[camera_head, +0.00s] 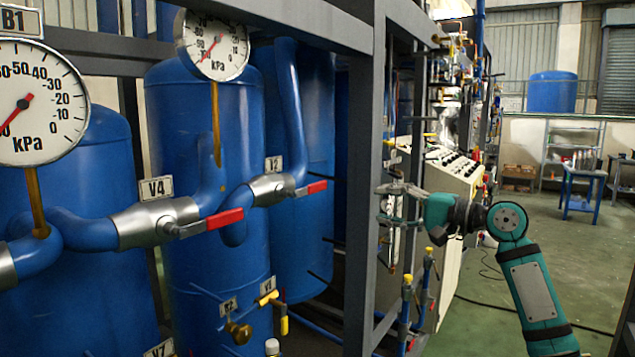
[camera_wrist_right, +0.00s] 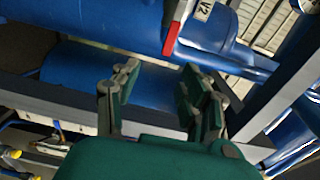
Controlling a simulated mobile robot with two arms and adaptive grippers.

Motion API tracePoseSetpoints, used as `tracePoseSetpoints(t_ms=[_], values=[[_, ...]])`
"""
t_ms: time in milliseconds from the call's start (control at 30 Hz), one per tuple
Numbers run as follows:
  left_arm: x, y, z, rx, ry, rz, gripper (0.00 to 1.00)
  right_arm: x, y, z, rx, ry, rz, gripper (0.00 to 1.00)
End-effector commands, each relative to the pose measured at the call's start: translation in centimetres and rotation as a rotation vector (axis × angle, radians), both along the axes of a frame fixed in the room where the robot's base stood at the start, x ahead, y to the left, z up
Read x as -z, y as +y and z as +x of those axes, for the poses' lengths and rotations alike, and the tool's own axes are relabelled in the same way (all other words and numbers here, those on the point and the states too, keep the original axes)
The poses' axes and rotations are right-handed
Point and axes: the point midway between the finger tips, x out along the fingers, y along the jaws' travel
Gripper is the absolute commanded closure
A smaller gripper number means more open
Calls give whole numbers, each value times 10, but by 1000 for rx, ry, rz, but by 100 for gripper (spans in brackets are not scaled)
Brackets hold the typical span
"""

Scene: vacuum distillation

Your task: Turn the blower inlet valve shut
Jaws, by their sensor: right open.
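Two valves with red lever handles show in the head view: one at the plate V4 (camera_head: 156,188), its red handle (camera_head: 225,218) pointing right, and one at the plate V2 (camera_head: 273,163), its red handle (camera_head: 317,187) also pointing right. No plate in view names the blower inlet valve, so I cannot tell which it is. My right gripper (camera_head: 382,204) is open and empty, right of the V2 handle and apart from it, by the grey frame post. In the right wrist view the open fingers (camera_wrist_right: 160,80) point towards the V2 red handle (camera_wrist_right: 172,38). My left gripper is out of view.
A grey frame post (camera_head: 365,180) stands between the gripper and the V2 handle in the head view. Blue tanks (camera_head: 205,120) and pressure gauges (camera_head: 33,105) fill the left. Small yellow-capped valves (camera_head: 268,298) sit lower down. Open floor (camera_head: 560,270) lies at the right.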

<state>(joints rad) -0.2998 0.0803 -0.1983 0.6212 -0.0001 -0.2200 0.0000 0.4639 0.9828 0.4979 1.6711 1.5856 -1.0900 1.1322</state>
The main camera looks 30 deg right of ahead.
Motion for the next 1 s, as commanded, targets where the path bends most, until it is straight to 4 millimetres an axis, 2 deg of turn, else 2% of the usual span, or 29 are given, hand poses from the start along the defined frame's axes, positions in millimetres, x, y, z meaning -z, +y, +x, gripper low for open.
tracePoseSetpoints(t_ms=[33, 100, 267, 800, 1000], values=[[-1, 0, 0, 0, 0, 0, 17, -11, 4, -6, -14, -9, 2, 56], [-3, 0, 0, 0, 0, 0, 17, -18, 8, -8, -26, -15, 5, 56], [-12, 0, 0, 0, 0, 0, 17, -22, 14, 5, -28, -16, 10, 56], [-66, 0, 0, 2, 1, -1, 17, -23, 58, 112, -27, -16, 12, 56], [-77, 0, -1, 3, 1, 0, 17, -20, 69, 140, -25, -16, 10, 56]])
